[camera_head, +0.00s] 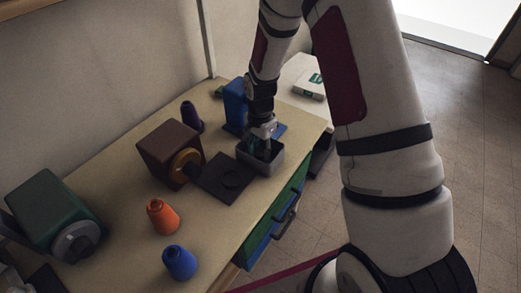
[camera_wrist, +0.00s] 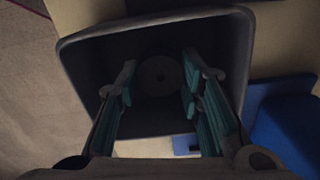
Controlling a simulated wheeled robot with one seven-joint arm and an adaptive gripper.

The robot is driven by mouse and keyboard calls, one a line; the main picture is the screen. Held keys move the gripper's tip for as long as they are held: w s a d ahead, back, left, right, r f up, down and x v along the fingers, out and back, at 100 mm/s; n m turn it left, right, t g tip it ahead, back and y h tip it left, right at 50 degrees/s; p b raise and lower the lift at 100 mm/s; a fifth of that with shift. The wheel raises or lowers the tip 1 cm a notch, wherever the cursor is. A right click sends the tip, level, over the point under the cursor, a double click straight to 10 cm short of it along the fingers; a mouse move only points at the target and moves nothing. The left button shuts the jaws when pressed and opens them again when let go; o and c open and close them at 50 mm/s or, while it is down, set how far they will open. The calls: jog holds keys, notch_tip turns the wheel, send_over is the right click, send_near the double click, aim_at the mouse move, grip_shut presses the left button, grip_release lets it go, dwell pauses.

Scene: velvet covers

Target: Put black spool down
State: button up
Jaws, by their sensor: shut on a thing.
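My gripper (camera_head: 263,143) reaches down into an open grey bin (camera_head: 268,168) near the table's front edge. In the wrist view its teal-padded fingers (camera_wrist: 160,92) point into the bin (camera_wrist: 85,40). The black spool (camera_wrist: 160,75) is a dark round end with a small central hole, between the fingertips at the bin's inside. My gripper is shut on it. Whether the spool touches the bin floor is too dark to tell. The spool cannot be made out in the head view.
A brown machine (camera_head: 166,143) and dark mat (camera_head: 226,178) are left of the bin; a blue machine (camera_head: 235,100) is behind. Purple (camera_head: 190,114), orange (camera_head: 162,217) and blue (camera_head: 179,262) spools stand on the table. A green machine (camera_head: 50,210) is at far left.

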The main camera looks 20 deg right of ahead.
aim_at(260, 151)
jog(key=shift+f, duration=0.3)
jog(key=shift+f, duration=0.2)
jog(key=o, duration=0.9)
jog(key=shift+c, duration=0.2)
jog(key=shift+r, duration=0.1)
notch_tip(260, 151, up, 12)
jog(key=s+r+n+t, duration=0.1)
jog(key=s+r+n, duration=0.2)
jog(key=s+r, duration=0.35)
jog(key=s+r+n+t, duration=0.1)
jog(key=s+r+n, duration=0.2)
jog(key=r, duration=0.6)
jog(key=s+r+n+t, duration=0.1)
jog(key=s+r+n, duration=0.2)
jog(key=s, duration=0.5)
jog(key=s+r+n+t, duration=0.1)
jog(key=s+r+n, duration=0.2)
jog(key=s, duration=0.5)
jog(key=shift+d+t+b, duration=0.2)
jog(key=shift+t+b, duration=0.15)
jog(key=shift+t, duration=0.05)
